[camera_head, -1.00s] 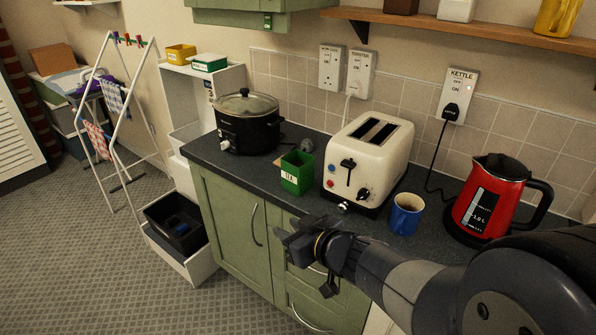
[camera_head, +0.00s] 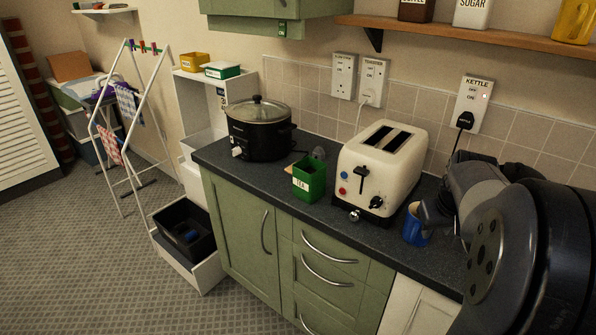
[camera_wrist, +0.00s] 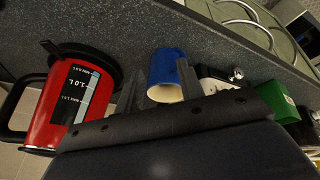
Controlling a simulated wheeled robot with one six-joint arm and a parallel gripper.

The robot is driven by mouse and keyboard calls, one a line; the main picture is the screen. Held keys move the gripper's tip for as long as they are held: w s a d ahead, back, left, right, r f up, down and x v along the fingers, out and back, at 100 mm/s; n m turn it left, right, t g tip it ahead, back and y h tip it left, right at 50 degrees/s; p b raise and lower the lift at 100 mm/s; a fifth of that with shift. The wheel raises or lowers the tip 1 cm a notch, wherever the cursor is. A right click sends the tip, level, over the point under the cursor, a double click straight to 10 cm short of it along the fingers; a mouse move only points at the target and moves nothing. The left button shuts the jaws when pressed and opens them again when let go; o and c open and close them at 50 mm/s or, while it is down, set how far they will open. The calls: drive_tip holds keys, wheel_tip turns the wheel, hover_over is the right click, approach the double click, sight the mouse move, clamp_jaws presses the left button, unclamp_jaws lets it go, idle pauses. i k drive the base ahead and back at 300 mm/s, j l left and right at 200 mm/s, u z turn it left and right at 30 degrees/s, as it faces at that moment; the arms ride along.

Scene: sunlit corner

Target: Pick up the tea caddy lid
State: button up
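The green tea caddy (camera_head: 309,181), labelled TEA, stands upright and open-topped on the counter, left of the toaster. In the wrist view the green caddy (camera_wrist: 277,103) is at the right. I cannot make out its lid for certain in either view. A thin tan edge (camera_head: 289,170) shows behind the caddy, mostly hidden. My gripper (camera_wrist: 158,88) is open, its two fingers apart with the blue mug (camera_wrist: 163,68) showing between them. I cannot tell whether they touch it. In the head view the mug (camera_head: 414,236) is partly covered by my gripper.
The cream toaster (camera_head: 381,163) stands between caddy and mug. A small silver knob (camera_head: 355,215) is at its front. The slow cooker (camera_head: 259,130) is left of the caddy. The red kettle (camera_wrist: 70,100) is close beside my gripper. An open drawer (camera_head: 187,262) juts out below left.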

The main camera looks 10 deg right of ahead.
sight(289, 169)
drive_tip(key=i+j, duration=0.2)
drive_tip(key=j, duration=0.2)
drive_tip(key=i+j, duration=0.2)
drive_tip(key=j, duration=0.2)
drive_tip(key=i+j, duration=0.2)
drive_tip(key=j, duration=0.25)
drive_tip(key=i+l, duration=0.1)
drive_tip(key=i, duration=0.35)
drive_tip(key=i+l, duration=0.1)
drive_tip(key=i, duration=0.35)
drive_tip(key=u, duration=0.05)
